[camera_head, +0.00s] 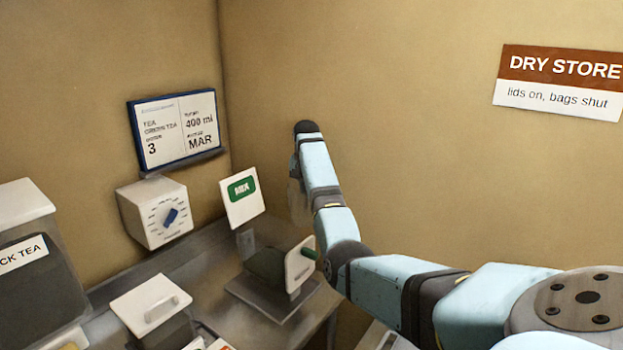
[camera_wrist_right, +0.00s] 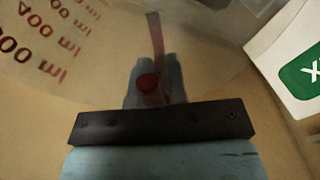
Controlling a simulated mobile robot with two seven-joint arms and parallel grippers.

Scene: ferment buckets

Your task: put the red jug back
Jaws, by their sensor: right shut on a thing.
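The red jug (camera_wrist_right: 75,55) is clear, with red ml markings, and fills the upper left of the right wrist view. A reddish strip, seemingly its handle, runs down between the fingers of my right gripper (camera_wrist_right: 152,85), which is shut on it. In the head view a faint see-through shape (camera_head: 297,200), seemingly the jug, hangs beside my right forearm, above the counter. My right fingers are hidden there behind the arm. The jug's base and contents cannot be made out. My left gripper is not in view.
A white card with a green label (camera_head: 243,190) stands close left of the jug. A dial box (camera_head: 155,212), a tea bin (camera_head: 40,285) and a white-lidded container (camera_head: 150,303) stand left. Walls close the back.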

